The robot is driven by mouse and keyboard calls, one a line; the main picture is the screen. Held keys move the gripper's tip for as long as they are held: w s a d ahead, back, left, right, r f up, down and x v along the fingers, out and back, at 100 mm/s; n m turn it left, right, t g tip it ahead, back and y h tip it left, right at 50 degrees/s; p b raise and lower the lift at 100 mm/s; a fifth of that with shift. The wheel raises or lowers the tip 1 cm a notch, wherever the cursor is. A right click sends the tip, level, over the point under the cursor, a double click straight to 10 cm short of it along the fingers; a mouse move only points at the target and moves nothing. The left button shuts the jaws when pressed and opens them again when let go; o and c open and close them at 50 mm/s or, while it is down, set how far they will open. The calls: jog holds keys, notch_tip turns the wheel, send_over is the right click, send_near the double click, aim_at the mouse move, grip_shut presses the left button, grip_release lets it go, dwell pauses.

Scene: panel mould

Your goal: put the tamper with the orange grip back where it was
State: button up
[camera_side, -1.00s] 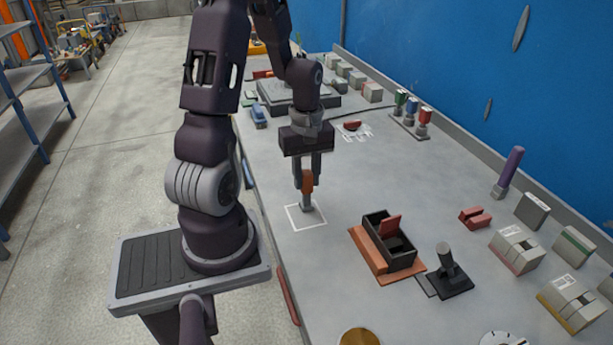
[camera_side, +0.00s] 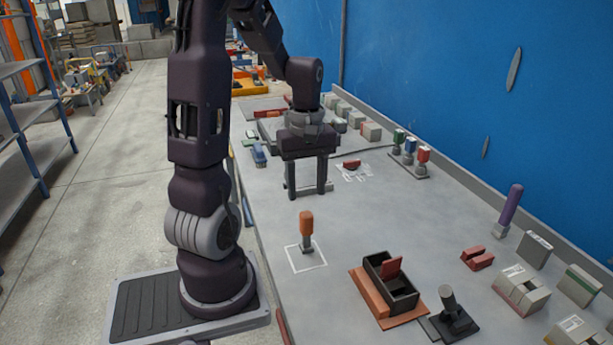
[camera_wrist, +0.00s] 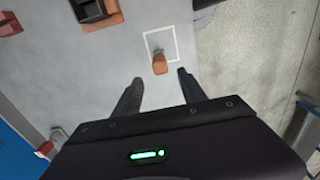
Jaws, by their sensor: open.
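The tamper with the orange grip (camera_side: 306,226) stands upright on the bench, its grey foot at the upper right part of a white square outline (camera_side: 306,257). In the wrist view the tamper (camera_wrist: 160,64) shows ahead of the fingertips, with the outline (camera_wrist: 163,31) around and beyond it. My gripper (camera_side: 307,194) is open and empty, raised behind the tamper and apart from it. In the wrist view my gripper (camera_wrist: 160,80) shows its two fingers spread wide. Whether the foot lies wholly inside the outline I cannot tell.
A dark open mould box (camera_side: 390,285) on an orange base stands to the right, beside a black tamper (camera_side: 449,310). Three tampers with green, blue and red grips stand in a rack (camera_side: 409,164). A purple-handled tool (camera_side: 509,208) and several boxes line the wall side.

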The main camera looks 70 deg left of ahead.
jog(key=s+d+r+m+t, duration=0.2)
jog(key=d+r+m, duration=0.3)
jog(key=d+m, duration=0.4)
jog(key=s+d+r+m+t, duration=0.3)
jog(key=d+r+m, duration=0.3)
jog(key=d+m, duration=0.3)
jog(key=s+d, duration=0.1)
jog(key=d, duration=0.1)
jog(key=shift+s+d+t, duration=0.2)
jog(key=shift+d+t, duration=0.1)
jog(key=shift+d, duration=0.05)
